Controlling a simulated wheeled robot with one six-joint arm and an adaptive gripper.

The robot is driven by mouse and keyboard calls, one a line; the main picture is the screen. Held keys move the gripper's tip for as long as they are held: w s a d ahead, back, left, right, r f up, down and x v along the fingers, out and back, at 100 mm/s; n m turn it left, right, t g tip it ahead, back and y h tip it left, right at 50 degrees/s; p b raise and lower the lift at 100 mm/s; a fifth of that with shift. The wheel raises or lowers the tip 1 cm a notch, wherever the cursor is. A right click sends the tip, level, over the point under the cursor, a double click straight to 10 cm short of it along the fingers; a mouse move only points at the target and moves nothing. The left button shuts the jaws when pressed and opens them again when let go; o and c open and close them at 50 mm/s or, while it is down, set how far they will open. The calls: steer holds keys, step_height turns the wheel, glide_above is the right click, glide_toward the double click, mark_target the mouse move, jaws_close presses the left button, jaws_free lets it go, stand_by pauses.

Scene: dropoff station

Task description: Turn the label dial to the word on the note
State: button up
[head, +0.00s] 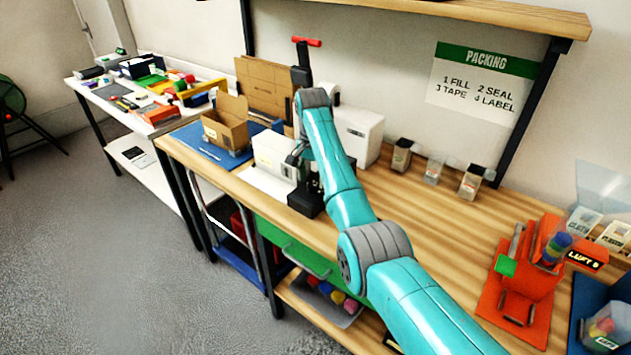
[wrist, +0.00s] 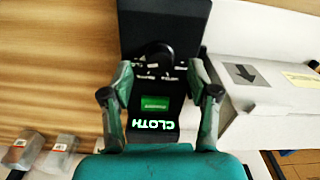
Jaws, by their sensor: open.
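The label dial (wrist: 157,56) is a dark round knob on a black device (wrist: 188,20), with small unreadable white marks around its lower side. A small green panel (wrist: 155,103) and the glowing green word CLOTH, which looks inverted, are on the device's near part. My gripper (wrist: 160,72) is open, with one finger on each side of the dial; I cannot tell whether they touch it. In the head view my gripper (head: 297,153) is over the black device (head: 306,200), mostly hidden by my arm. I cannot make out a note with a readable word.
A white box (head: 272,155) stands left of the device, and a larger white machine (head: 357,133) behind it. An open carton (head: 226,125) is further left. Several small containers (head: 402,155) stand along the wall. An orange tool holder (head: 520,285) is at the right. The bench middle is clear.

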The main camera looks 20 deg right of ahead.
steer(key=shift+f, duration=1.15)
jaws_close()
